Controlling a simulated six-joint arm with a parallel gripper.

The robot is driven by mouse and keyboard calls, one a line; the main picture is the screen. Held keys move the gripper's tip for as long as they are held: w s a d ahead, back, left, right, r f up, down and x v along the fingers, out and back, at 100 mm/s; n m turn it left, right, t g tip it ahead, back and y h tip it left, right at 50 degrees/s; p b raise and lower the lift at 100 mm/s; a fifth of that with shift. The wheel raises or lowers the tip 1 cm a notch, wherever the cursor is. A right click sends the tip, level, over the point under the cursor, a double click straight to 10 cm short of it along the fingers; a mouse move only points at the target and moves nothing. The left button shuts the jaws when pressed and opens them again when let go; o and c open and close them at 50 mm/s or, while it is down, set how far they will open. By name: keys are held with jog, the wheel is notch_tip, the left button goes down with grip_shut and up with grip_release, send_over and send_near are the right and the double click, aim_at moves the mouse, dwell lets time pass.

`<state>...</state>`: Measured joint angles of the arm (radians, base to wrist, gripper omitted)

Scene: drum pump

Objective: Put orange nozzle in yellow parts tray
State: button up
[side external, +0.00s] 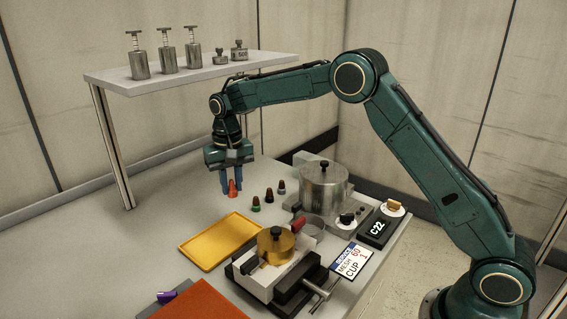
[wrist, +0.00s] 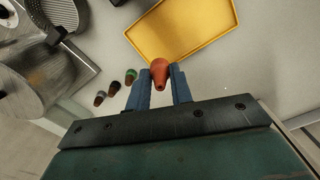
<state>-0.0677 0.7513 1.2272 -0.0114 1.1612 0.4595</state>
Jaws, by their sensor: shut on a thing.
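The orange nozzle (side external: 232,189) is a small cone between the blue fingers of my gripper (side external: 231,182). In the wrist view the nozzle (wrist: 160,72) is also between the fingertips of my gripper (wrist: 160,78), which are shut on it. The yellow parts tray (side external: 238,221) lies flat on the table and looks empty. In the side view my gripper is just behind the tray's far edge; I cannot tell how high the nozzle is. In the wrist view the tray (wrist: 205,48) is just beyond the nozzle, its near edge close to it.
Several small nozzles (side external: 255,204) stand right of my gripper. A metal pot (side external: 323,183) is further right. A vise (side external: 284,268) holding a yellow round part (side external: 272,241) stands right of the tray. A shelf (side external: 130,83) with metal weights is above left. Open table lies left of the tray.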

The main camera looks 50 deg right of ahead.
jog(key=shift+f, duration=5.65)
jog(key=shift+f, duration=0.15)
jog(key=o, duration=0.9)
jog(key=shift+o, duration=0.2)
notch_tip(320, 180, up, 12)
jog(key=shift+f, duration=0.1)
jog(key=shift+r, duration=0.3)
